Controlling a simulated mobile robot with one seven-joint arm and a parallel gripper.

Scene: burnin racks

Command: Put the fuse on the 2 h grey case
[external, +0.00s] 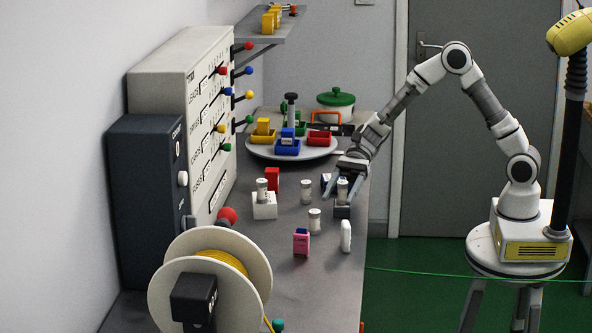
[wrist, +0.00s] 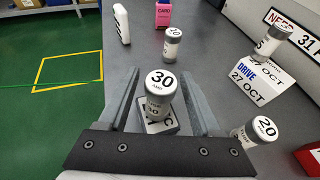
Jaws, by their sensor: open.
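A silver fuse with a white cap reading 30 AMP (wrist: 159,88) stands on a small dark grey case (external: 342,212) at the table's right side. The case's pale lettered face shows below the fuse in the wrist view (wrist: 160,128), partly hidden; I cannot read a 2 h mark. My gripper (external: 346,194) is open, with one finger on each side of this fuse. In the wrist view my gripper (wrist: 163,72) shows gaps between the fingers and the fuse. Other fuses stand on the table: one marked 20 (wrist: 253,133), and another farther off (wrist: 172,43).
A white block marked DRIVE 27 OCT (wrist: 252,80) carries another fuse (wrist: 273,40). A pink box (external: 301,243), a white upright piece (external: 346,236) and a red box (external: 272,179) stand nearby. A cable reel (external: 175,285) fills the front left. A round tray (external: 262,152) holds coloured bins.

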